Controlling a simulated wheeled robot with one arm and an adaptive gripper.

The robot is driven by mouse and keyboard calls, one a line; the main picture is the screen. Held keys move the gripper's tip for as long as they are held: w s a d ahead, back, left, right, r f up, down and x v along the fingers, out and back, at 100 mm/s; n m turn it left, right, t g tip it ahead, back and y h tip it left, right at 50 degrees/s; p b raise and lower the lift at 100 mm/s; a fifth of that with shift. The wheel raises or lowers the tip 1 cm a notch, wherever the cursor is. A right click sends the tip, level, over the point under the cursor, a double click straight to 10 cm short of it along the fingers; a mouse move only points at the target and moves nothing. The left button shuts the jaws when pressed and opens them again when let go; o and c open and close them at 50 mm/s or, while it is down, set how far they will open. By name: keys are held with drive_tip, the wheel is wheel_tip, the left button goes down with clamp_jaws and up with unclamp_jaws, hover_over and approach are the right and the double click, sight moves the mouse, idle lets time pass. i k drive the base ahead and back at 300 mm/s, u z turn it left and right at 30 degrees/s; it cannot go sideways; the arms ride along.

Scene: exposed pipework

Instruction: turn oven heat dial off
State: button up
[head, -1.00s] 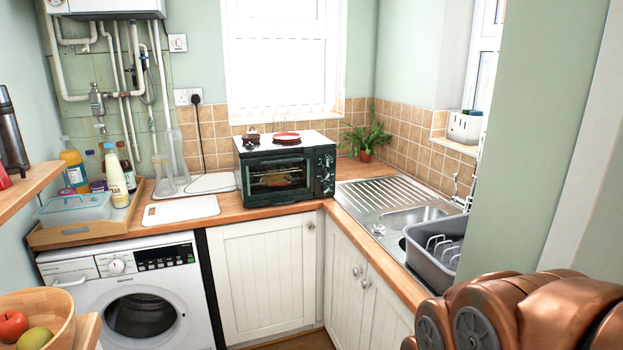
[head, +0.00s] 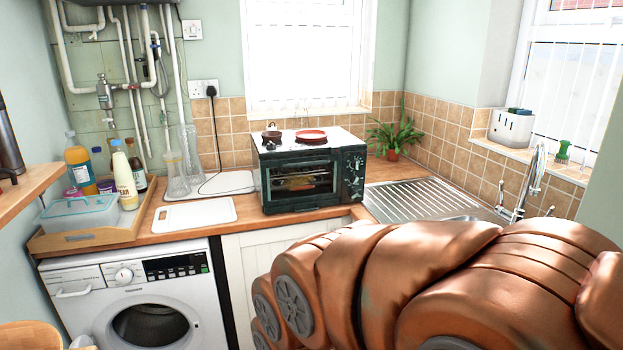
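A dark green countertop oven (head: 308,172) stands on the wooden counter in the corner, below the window. Its glass door is shut and some food shows behind it. A column of dials (head: 353,177) runs down the right side of its front; they are too small to tell their settings. My copper-coloured arm fills the lower right of the head view, in front of the counter and sink. My gripper is not in view.
A red dish (head: 311,135) and a small pan (head: 271,136) sit on top of the oven. A white board (head: 194,214) lies left of it, near a tray (head: 84,240) with bottles. The sink drainer (head: 425,199) and a potted plant (head: 393,139) are to the right.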

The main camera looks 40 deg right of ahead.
sight(354, 179)
drive_tip(key=z, duration=0.15)
drive_tip(key=i, duration=1)
drive_tip(key=z, duration=0.6)
drive_tip(key=i, duration=0.35)
drive_tip(key=z, duration=0.35)
